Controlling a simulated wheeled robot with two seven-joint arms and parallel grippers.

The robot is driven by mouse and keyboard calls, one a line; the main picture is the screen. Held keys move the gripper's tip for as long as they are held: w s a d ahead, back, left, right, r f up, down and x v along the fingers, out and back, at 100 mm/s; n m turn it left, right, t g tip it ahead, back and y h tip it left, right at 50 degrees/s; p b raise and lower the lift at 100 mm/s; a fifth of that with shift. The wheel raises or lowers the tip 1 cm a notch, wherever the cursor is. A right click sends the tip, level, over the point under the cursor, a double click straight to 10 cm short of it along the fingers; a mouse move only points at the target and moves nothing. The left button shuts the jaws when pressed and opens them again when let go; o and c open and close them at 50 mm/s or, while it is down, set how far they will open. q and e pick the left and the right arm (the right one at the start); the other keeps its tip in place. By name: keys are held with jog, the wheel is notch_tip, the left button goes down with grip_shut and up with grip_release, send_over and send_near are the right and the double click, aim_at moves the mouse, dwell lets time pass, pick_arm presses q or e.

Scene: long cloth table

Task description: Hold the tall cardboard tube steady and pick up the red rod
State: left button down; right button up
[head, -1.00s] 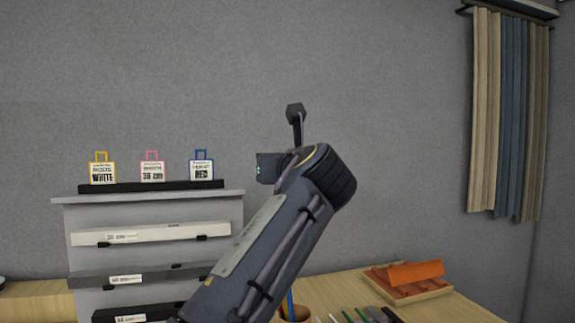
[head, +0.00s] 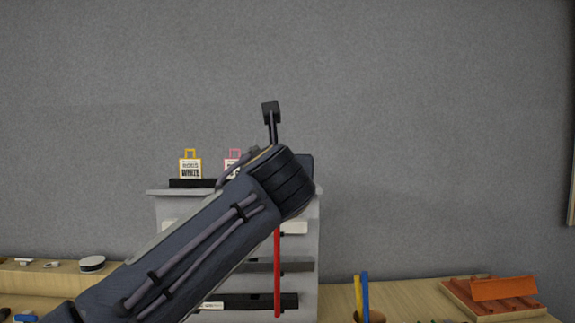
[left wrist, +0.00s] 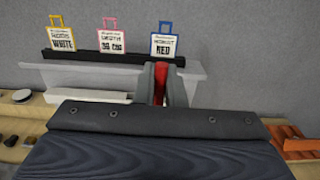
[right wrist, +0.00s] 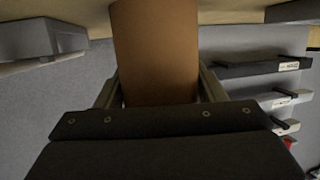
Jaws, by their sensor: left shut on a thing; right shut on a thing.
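The red rod (head: 277,272) hangs upright below my left wrist in the head view, in front of the grey rack. In the left wrist view the rod (left wrist: 160,86) shows between the fingers of my left gripper (left wrist: 158,75), which is shut on it. The left gripper's fingers are hidden behind the wrist in the head view. The brown cardboard tube (right wrist: 155,50) fills the space between the fingers of my right gripper (right wrist: 158,88), which is shut on it.
The grey rack (head: 305,210) holds several bars.

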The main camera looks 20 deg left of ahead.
jog(key=o, duration=1.1)
jog(key=shift+c, duration=0.2)
jog(key=shift+s, duration=0.1)
